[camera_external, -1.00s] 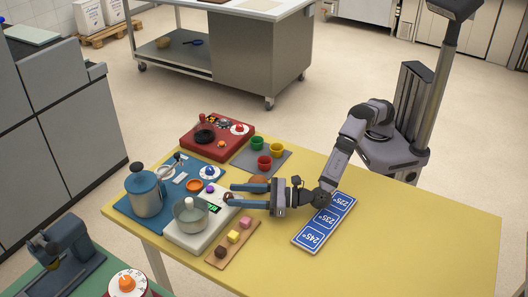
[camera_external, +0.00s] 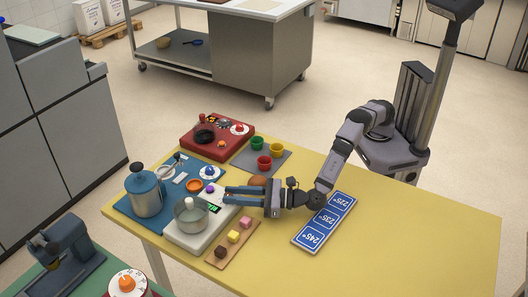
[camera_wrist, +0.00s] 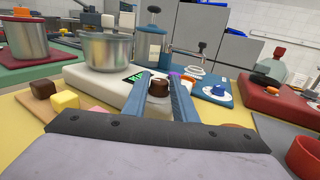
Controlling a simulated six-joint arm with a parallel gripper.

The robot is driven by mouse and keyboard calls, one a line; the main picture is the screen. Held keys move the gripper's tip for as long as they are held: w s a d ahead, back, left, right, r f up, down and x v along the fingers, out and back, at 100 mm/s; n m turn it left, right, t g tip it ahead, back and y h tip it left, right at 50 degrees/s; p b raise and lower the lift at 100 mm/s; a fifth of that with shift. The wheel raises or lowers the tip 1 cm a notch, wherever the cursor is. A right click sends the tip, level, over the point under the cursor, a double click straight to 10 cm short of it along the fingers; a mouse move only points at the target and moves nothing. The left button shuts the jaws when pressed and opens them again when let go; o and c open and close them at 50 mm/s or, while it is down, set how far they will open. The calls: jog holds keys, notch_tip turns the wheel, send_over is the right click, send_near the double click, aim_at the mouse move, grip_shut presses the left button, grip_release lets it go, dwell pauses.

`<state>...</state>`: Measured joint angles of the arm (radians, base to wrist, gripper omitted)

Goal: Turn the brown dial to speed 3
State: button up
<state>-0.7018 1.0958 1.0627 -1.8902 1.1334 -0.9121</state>
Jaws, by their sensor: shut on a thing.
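The brown dial (camera_wrist: 158,87) is a dark round knob with a pale mark on top, on the white appliance (camera_wrist: 95,75) that bears a steel pot (camera_wrist: 107,50). My gripper (camera_wrist: 160,84) is shut on the dial, one blue finger on each side. In the outside view my gripper (camera_external: 229,194) reaches left over the right side of the white appliance (camera_external: 184,240), and its fingers hide the dial. A small green-lit display (camera_external: 214,209) sits beside the fingertips, too small to read. The dial's setting cannot be told.
The steel pot (camera_external: 190,217) stands close left of my fingers. A purple knob (camera_external: 210,188) is just behind them. A wooden board with coloured cubes (camera_external: 233,237) lies in front. A grey mat with several cups (camera_external: 264,162) lies behind.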

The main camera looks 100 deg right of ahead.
jog(key=shift+a+r+m+g+h+b, duration=0.1)
jog(key=shift+m+g+h+b, duration=0.2)
jog(key=shift+m+h+b, duration=0.5)
jog(key=o, duration=1)
jog(key=shift+v, duration=3.65)
jog(key=shift+w, duration=0.1)
